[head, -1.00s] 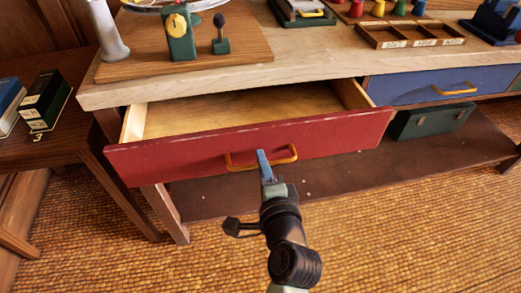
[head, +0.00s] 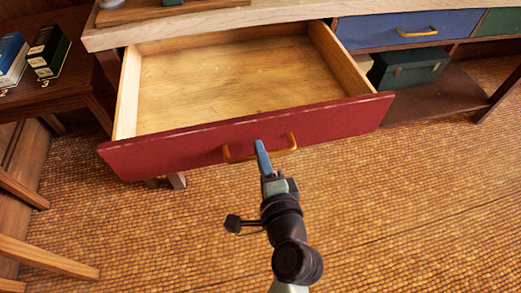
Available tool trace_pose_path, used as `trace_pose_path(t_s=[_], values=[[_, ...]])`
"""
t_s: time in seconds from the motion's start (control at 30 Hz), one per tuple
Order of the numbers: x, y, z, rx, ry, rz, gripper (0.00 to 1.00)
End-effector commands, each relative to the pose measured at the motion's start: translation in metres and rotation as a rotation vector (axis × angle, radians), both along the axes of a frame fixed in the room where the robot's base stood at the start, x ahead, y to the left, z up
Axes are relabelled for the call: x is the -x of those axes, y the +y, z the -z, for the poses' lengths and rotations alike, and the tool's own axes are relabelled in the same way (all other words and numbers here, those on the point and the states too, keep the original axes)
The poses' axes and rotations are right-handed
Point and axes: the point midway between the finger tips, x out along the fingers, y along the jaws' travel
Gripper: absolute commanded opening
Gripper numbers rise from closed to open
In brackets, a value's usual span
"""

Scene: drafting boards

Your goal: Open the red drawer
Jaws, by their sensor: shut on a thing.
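The red drawer (head: 180,150) is pulled far out from under the wooden tabletop. Its bare wooden inside (head: 225,75) shows and looks empty. A yellow-orange handle (head: 283,151) sits on the middle of its red front. My gripper (head: 261,150) is at the handle, with its blue finger against the bar near the middle. It is shut on the handle. The finger hides part of the bar.
A blue drawer (head: 375,31) to the right is closed, and a green drawer (head: 500,22) is beyond it. A dark green box (head: 408,68) stands on the low shelf. A side table (head: 65,95) with box files is at the left. The woven floor (head: 400,200) in front is clear.

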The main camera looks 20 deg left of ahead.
Motion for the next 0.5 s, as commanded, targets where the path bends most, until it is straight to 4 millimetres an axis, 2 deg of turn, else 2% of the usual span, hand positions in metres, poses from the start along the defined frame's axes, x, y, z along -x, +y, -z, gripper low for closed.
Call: trace_pose_path(t_s=[0.23, 0.27, 0.4, 0.5], values=[[-0.0001, -0.0001, -0.0002, 0.0, 0.0, 0.0, 0.0], [-0.0001, 0.0, -0.0003, -0.001, -0.001, 0.0, 0.17], [-0.0002, 0.0, -0.0003, -0.001, -0.001, 0.0, 0.42], [-0.0002, 0.0, -0.0003, 0.0, 0.0, 0.0, 0.45]])
